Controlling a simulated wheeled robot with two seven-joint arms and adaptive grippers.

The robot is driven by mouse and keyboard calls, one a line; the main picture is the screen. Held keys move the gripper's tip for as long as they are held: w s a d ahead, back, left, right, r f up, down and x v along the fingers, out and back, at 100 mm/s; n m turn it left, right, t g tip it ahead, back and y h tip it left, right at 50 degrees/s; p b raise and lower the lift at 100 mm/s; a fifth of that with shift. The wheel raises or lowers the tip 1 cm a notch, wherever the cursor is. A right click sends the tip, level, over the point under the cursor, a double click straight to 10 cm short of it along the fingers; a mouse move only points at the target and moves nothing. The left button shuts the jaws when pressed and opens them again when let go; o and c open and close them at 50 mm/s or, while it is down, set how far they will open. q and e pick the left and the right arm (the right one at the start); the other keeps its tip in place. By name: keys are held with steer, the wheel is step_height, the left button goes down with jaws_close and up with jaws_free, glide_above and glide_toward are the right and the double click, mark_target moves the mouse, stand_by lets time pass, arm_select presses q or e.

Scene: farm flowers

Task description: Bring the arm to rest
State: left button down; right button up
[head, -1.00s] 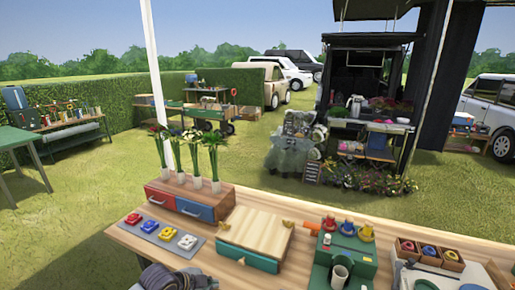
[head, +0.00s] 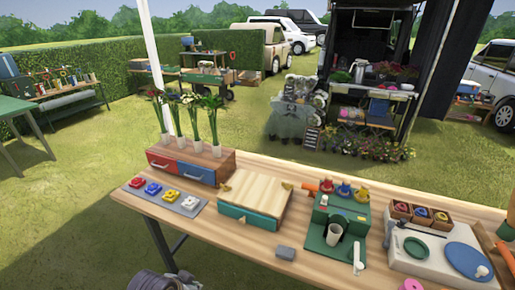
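A grey banded part of my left arm (head: 163,281) shows at the bottom edge, left of centre, below the table's front edge. Its fingertips are out of frame, so I cannot see what the gripper is doing. My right gripper does not show. A wooden-lidded green box (head: 253,200) stands in the middle.
A grey strip (head: 186,206) with coloured blocks lies front left. A small grey block (head: 286,253) lies near the front edge. A pale board (head: 430,265) with a blue disc (head: 467,260) is at the right. Small wooden boxes (head: 421,215) stand behind it. Bare tabletop lies in front of the green box.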

arm_select(q)
steer(key=s+a+n+g+y, duration=0.1)
steer(key=s+a+n, duration=0.2)
steer(key=s, duration=0.2)
steer(key=s+f+g+p, duration=0.15)
steer(key=f+p, duration=0.25)
steer(key=f, duration=1)
steer(key=s+f+p, duration=0.3)
steer(key=f+p, duration=0.1)
steer(key=f, duration=0.9)
steer(key=s+a+f+p, duration=0.2)
steer(key=s+f, duration=0.3)
steer(key=s, duration=0.5)
steer(key=s+a+f+g+p, duration=0.1)
steer(key=s+f+p, duration=0.4)
steer(key=s, duration=0.5)
steer(key=shift+s+a+f, duration=0.3)
steer(key=shift+a+f, duration=0.2)
steer(key=shift+a, duration=0.2)
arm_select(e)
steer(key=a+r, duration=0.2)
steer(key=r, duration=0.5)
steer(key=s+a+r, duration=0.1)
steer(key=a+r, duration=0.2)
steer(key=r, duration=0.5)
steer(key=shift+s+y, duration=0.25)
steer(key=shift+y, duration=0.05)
